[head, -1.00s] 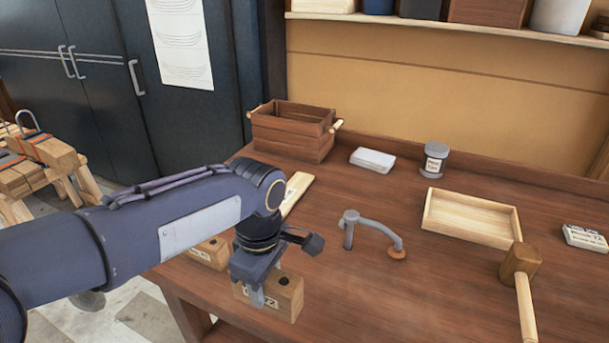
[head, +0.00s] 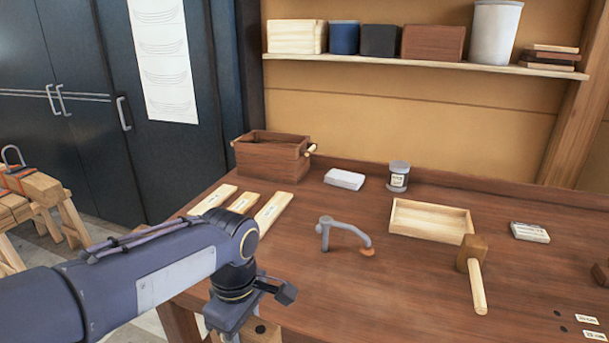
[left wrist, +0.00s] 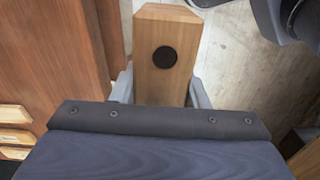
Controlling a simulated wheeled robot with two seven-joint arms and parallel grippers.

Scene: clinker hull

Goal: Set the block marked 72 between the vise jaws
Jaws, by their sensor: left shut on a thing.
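My left gripper (head: 238,322) is at the bottom of the head view, by the near left edge of the bench. It is shut on a wooden block (head: 262,330), of which only a top part with a dark hole shows there. In the left wrist view the block (left wrist: 165,85) sits between the two grey fingers, its dark round hole facing the camera. Its number is not readable now; an earlier head frame shows a label ending in 2 on its side. I cannot make out the vise or its jaws. My right gripper is not in view.
On the bench (head: 400,300) stand a metal holdfast (head: 340,228), a mallet (head: 474,275), a shallow tray (head: 430,236), a can (head: 398,176), a brown crate (head: 270,160) and several pale planks (head: 273,209). The bench middle is clear.

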